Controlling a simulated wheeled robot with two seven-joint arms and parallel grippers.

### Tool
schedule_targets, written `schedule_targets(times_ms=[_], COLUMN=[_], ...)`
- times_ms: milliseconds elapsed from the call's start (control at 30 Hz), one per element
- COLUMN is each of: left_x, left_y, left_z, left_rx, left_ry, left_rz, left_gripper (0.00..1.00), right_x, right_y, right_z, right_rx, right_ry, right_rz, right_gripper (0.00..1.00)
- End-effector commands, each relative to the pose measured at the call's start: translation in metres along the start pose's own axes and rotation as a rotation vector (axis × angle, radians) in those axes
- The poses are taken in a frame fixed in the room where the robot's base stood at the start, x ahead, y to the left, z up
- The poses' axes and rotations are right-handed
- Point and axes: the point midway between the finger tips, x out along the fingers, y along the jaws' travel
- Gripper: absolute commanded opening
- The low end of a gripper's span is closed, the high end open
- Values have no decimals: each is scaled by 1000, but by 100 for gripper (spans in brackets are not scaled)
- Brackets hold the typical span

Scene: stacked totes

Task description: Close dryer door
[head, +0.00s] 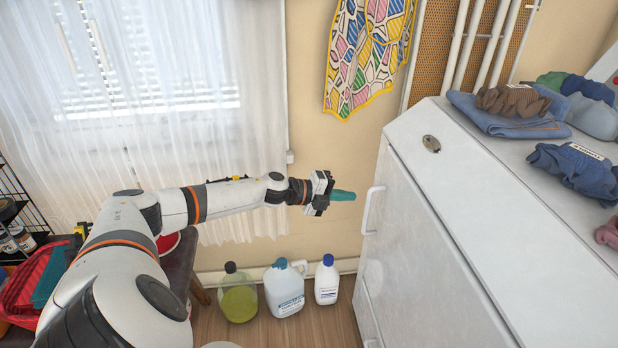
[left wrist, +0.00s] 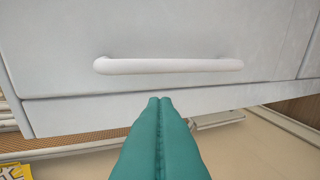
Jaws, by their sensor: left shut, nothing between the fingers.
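The white dryer cabinet (head: 480,190) stands at the right, with a front door panel (head: 405,240) facing left. A white bar handle (head: 371,210) is on the upper part of that panel. My left gripper (head: 352,195) is shut and empty, its teal fingers pointing at the panel just left of the handle, apart from it. In the left wrist view, the shut fingers (left wrist: 159,102) point toward the panel (left wrist: 180,30), and the handle (left wrist: 168,66) lies across just beyond the tips. I cannot tell whether the door is ajar. My right gripper is not in view.
Folded clothes (head: 515,115) lie on the cabinet top. A green bottle (head: 238,298), a white jug (head: 284,290) and a smaller white bottle (head: 326,281) stand on the floor below my left arm. A patterned cloth (head: 368,50) hangs on the wall. A curtain (head: 240,130) covers the window.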

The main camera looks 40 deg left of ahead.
Motion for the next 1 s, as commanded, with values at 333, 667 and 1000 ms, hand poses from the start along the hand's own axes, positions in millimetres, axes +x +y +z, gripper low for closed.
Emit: schedule_targets(times_ms=[333, 667, 1000], left_x=[-57, -78, -68], left_y=[-2, -2, -12], left_z=[-5, -7, 4], left_rx=[0, 0, -48], left_ry=[-3, -4, 14], left_rz=[-9, -5, 5], left_gripper=[0, 0, 0], right_x=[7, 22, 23], right_y=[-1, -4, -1], right_z=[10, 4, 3], right_rx=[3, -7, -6], right_ry=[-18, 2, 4], right_rz=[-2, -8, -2], right_gripper=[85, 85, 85])
